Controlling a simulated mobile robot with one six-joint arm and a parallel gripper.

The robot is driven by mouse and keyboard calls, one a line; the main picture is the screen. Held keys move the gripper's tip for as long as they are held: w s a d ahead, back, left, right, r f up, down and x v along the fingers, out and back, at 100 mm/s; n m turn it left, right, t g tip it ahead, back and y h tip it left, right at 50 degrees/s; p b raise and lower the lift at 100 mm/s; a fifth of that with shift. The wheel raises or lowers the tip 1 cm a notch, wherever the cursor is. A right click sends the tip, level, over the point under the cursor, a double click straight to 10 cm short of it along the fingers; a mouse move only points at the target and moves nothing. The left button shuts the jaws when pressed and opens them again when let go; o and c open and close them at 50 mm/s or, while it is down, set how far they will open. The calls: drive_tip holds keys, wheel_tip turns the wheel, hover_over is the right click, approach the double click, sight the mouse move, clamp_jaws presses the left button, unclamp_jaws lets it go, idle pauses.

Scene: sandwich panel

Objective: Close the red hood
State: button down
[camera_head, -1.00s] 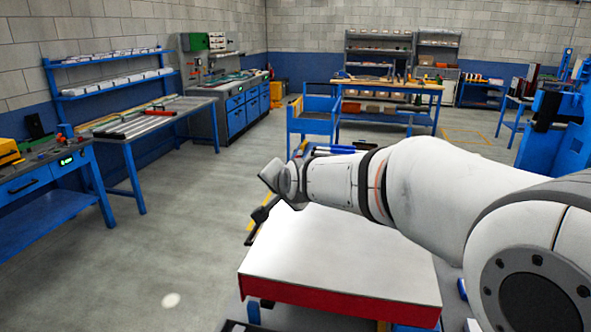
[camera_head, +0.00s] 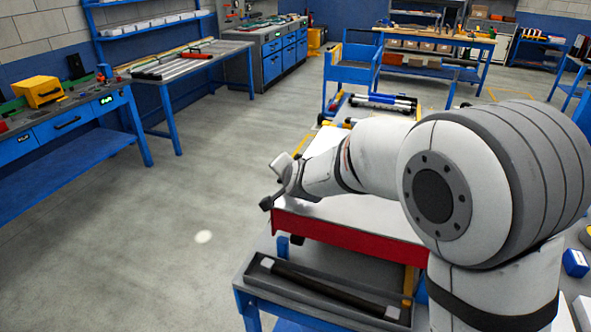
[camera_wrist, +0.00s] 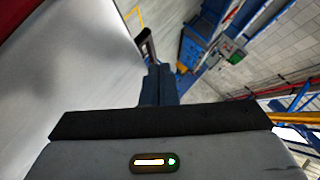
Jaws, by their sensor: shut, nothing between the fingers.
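The red hood (camera_head: 345,236) shows in the head view as a broad panel with a red front edge and a white upper face. My arm reaches across it and covers much of that face. My gripper (camera_head: 267,203) is by the hood's left front corner; I cannot tell if it touches. In the wrist view, the hood's white surface (camera_wrist: 75,65) fills the left side, with a red strip in the upper left corner. My gripper (camera_wrist: 148,42) is shut and empty, pointing past this surface. How far the hood is open is unclear.
A grey tray (camera_head: 248,283) with a dark bar lies on a blue stand in front of the hood. A blue cart (camera_head: 350,72) and tables stand behind. Workbenches (camera_head: 75,125) line the left wall. The floor (camera_head: 165,225) left of the hood is clear.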

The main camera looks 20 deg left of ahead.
drive_tip(key=shift+f, duration=0.6)
drive_tip(key=shift+d+f, duration=0.1)
drive_tip(key=shift+f, duration=0.1)
drive_tip(key=shift+s, duration=0.1)
wheel_tip(320, 180, up, 6)
drive_tip(key=p, duration=0.4)
drive_tip(key=shift+r, duration=0.1)
drive_tip(key=s+r+p, duration=0.4)
drive_tip(key=s+r, duration=0.2)
drive_tip(key=s, duration=0.1)
drive_tip(key=s+d+r+n+g+h+b, duration=0.1)
drive_tip(key=s+d+n+g, duration=0.2)
drive_tip(key=d, duration=1.3)
drive_tip(key=s+d+f+g+h+b, duration=0.1)
drive_tip(key=s+d+f+h, duration=0.1)
drive_tip(key=s+d, duration=0.7)
drive_tip(key=s+d+f+n+g+h, duration=0.1)
drive_tip(key=s+d+f+g+h, duration=0.1)
drive_tip(key=s+d, duration=0.6)
drive_tip(key=d+h, duration=0.1)
drive_tip(key=d, duration=0.3)
drive_tip(key=shift+s+d+f+n+g+b, duration=0.15)
drive_tip(key=shift+s+f+n+g+b, duration=0.15)
drive_tip(key=shift+s+f+b, duration=0.1)
